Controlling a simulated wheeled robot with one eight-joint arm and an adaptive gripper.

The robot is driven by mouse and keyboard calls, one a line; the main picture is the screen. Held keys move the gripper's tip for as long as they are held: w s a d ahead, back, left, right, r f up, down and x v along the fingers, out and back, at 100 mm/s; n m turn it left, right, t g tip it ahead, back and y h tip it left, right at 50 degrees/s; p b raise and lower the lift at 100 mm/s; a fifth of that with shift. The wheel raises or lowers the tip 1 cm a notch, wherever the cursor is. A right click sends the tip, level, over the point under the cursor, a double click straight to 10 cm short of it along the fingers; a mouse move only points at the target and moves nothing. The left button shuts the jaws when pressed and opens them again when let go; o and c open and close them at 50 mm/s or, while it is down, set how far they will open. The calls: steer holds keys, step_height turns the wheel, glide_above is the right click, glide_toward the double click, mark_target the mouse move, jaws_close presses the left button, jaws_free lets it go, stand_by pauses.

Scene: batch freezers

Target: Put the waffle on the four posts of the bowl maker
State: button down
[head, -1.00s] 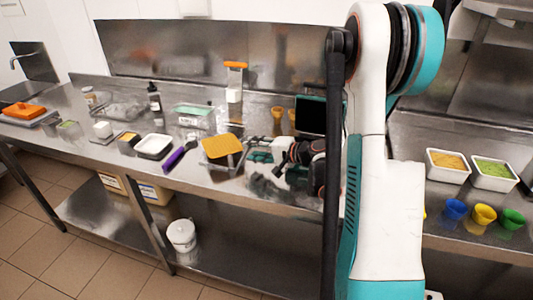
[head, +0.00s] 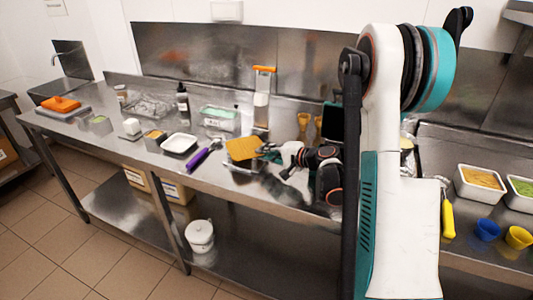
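The waffle (head: 243,149) is a flat, yellow-orange square in front of the bowl maker's column, slightly tilted in the picture. It sits above a small metal base on the steel counter. The bowl maker (head: 262,95) has an orange handle on top and a pale upright part. Its four posts cannot be made out, and I cannot tell whether the waffle rests on them. My gripper (head: 267,151) reaches in from the right with its fingers at the waffle's right edge. The fingers are too small to show whether they grip it.
Left of the waffle lie a purple-handled tool (head: 203,154) and a white tray (head: 179,143). A dark bottle (head: 182,102) and a green-topped container (head: 219,117) stand behind. Blue (head: 487,230) and yellow (head: 518,237) cups stand at right, by a yellow-handled tool (head: 447,219).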

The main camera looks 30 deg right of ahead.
steer(key=c, duration=1.5)
jaws_free()
steer(key=shift+c, duration=0.2)
steer(key=v, duration=1.2)
